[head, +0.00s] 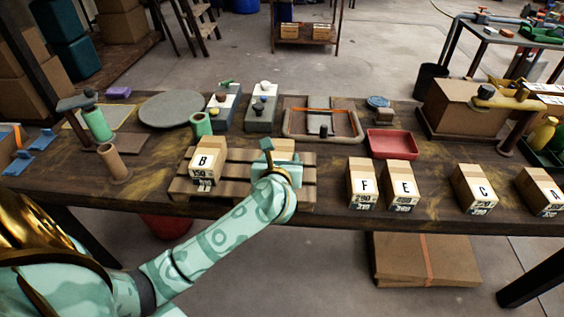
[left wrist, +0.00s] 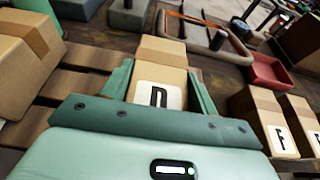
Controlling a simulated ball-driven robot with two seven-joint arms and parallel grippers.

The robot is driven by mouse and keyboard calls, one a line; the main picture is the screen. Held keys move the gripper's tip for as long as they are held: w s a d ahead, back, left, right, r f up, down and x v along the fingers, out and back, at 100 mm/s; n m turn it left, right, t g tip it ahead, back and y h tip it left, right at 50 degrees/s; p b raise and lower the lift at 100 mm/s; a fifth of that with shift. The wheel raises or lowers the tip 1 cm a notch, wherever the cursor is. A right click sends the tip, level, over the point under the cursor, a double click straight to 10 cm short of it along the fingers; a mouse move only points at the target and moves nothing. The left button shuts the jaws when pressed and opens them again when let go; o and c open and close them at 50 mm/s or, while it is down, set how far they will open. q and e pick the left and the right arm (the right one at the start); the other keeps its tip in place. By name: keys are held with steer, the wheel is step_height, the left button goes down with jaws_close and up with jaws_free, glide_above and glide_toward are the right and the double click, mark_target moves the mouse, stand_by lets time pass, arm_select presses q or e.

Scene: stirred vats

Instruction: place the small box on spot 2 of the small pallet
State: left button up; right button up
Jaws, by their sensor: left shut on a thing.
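The small pallet (head: 236,187) lies near the front of the bench, a slatted wooden board. A cardboard box marked B (head: 207,165) stands on its left part. My left gripper (head: 272,163) is over the pallet's right part, shut on a small box marked D (left wrist: 160,92). The fingers press its two sides. In the head view my gripper hides much of box D (head: 285,147). I cannot tell whether its underside touches the slats (left wrist: 78,84). No spot numbers are readable. My right gripper is in neither view.
Boxes F (head: 362,185), E (head: 402,187), C (head: 475,188) and A (head: 540,190) stand to the right along the front edge. A red tray (head: 392,144) lies behind them. A green cylinder (head: 201,124) stands behind box B.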

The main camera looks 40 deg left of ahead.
arm_select(q)
steer(key=shift+r, duration=0.15)
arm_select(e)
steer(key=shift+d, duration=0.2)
arm_select(q)
steer(key=o, duration=1)
steer(key=shift+f, duration=0.25)
steer(key=o, duration=0.3)
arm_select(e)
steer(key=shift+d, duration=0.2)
arm_select(q)
steer(key=shift+r, duration=0.1)
